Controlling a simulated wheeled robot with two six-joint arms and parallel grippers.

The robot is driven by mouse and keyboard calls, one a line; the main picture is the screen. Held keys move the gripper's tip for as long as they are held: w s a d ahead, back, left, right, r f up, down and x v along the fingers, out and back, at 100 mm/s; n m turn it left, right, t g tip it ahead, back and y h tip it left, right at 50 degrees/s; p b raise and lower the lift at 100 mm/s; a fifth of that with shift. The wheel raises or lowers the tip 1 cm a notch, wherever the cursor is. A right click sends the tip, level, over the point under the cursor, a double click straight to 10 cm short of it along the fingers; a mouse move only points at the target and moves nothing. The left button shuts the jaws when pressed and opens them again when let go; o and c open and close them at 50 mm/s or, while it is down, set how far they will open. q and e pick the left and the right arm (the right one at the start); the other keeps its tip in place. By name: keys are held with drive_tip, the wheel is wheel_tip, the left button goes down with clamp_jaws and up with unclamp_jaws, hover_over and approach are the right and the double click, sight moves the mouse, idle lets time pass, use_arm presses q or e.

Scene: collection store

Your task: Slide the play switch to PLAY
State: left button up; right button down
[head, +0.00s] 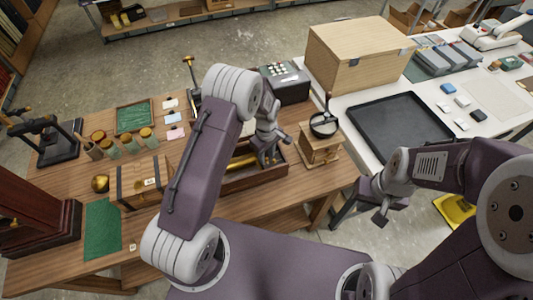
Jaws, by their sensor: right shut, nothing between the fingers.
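I cannot make out the play switch or any PLAY marking. An open wooden case (250,183) with a brass cylinder (243,161) inside, possibly a music box, is on the wooden table, partly hidden by my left arm. My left gripper (268,156) is over the right part of this case, pointing down. Its fingers are too small and dark to tell open from shut, or whether they touch anything. My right gripper (381,216) is shut and empty, right of the wooden table and in front of the white table.
A wooden grinder (320,146) stands close right of the case. A dark box with pale buttons (286,83) is behind it. Jars (130,143), a green cloth (103,230) and a black press (55,143) are at left. The white table holds a black tray (400,122) and wooden box (355,52).

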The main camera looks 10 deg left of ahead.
use_arm(q)
drive_tip(key=shift+f, duration=0.15)
clamp_jaws()
idle(1.4)
